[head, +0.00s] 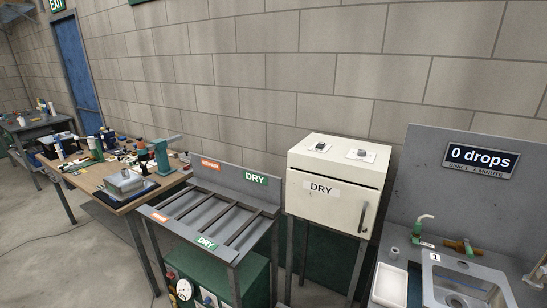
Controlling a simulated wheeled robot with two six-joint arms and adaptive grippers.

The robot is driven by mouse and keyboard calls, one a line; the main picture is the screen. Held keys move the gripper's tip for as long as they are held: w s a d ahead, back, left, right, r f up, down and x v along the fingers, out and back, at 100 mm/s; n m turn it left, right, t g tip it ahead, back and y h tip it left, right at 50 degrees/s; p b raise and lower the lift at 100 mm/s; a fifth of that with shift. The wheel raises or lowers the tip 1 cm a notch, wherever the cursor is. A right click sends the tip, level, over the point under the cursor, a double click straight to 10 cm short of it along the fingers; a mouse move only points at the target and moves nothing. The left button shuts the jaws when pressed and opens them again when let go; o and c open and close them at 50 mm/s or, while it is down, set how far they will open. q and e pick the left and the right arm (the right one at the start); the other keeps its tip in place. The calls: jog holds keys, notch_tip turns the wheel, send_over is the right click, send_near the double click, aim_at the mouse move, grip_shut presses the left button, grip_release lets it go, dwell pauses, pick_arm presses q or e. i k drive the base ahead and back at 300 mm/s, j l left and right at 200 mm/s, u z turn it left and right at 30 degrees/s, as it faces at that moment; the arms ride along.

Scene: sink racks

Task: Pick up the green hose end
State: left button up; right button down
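A green upright piece with a pale bent tip (421,228) stands on the grey sink counter, left of the sink basin (470,284). It may be the green hose end; it is too small to be sure. A brass fitting with a green part (463,247) lies to its right, behind the basin. The two look apart. Neither of my grippers can be made out in the head view, and nothing is seen holding the green piece.
A sign reading "0 drops" (481,160) is on the grey back panel. A white tray (389,285) sits left of the basin. A cream DRY cabinet (335,210), a slatted DRY rack (215,222) and a cluttered wooden bench (107,200) stand to the left.

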aim_at(417, 227)
jog(key=z, duration=1.25)
